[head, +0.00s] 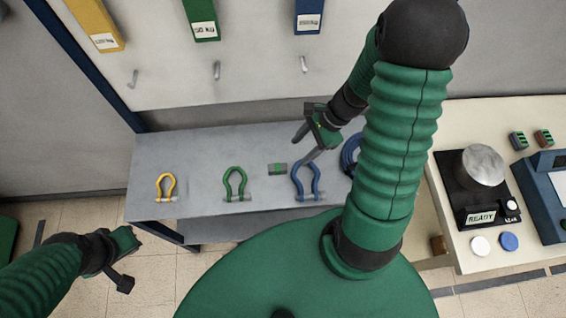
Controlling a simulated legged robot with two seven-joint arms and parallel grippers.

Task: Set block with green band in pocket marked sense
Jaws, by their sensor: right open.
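A small dark block (277,169) with a green patch lies on the grey bench, between the green and blue shackles. On the pale table at the right are two more small dark blocks, one with green (518,140) and one with reddish marks (543,138). No pocket marked sense can be made out. My right gripper (304,146) is open and empty above the bench, just up and right of the small block, its fingers apart.
Yellow (165,187), green (236,183) and blue (306,182) shackles lie on the grey bench (200,150). A blue coil (350,152) is partly hidden behind my right arm. A scale reading READY (481,217) stands on the right table. Hooks line the wall.

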